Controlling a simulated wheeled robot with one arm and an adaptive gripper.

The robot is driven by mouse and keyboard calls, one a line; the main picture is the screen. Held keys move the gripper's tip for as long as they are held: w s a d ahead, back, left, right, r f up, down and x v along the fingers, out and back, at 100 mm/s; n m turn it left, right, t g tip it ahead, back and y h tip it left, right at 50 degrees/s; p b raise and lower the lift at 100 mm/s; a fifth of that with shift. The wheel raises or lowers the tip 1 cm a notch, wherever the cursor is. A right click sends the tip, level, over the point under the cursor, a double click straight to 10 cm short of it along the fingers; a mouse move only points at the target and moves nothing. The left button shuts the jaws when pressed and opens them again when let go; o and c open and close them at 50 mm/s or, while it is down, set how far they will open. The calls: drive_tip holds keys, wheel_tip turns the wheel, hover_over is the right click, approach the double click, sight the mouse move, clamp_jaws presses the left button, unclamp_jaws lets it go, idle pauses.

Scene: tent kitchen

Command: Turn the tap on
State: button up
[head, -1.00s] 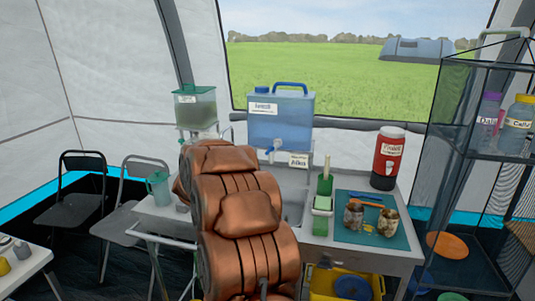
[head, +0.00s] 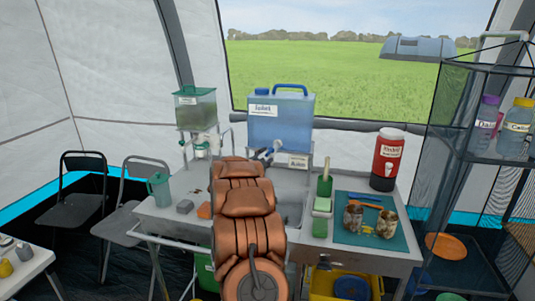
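A blue water container (head: 280,122) with a white label stands on a stand at the back of the sink counter. Its tap (head: 276,148) sticks out low at the front, with a blue part showing. My copper-coloured arm reaches up from the bottom centre towards it. A small dark shape, apparently part of my gripper (head: 262,153), shows just left of the tap, above the arm's far end. The arm hides most of the gripper. I cannot tell if it touches the tap or how its fingers stand.
A green-tinted dispenser (head: 196,108) stands left of the blue container. The counter holds a teal jug (head: 159,190), an orange block (head: 205,210), a green caddy (head: 322,205), a teal mat (head: 385,238) with jars, and a red drink cooler (head: 387,160). A mesh shelf (head: 470,170) stands right.

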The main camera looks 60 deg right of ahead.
sight(269, 152)
drive_tip(key=shift+w+d+p, duration=0.15)
drive_tip(key=shift+d+p, duration=0.05)
drive_tip(key=shift+d, duration=0.5)
drive_tip(key=shift+w+d+p, duration=0.15)
drive_tip(key=shift+d, duration=0.55)
clamp_jaws()
drive_tip(key=shift+f, duration=0.1)
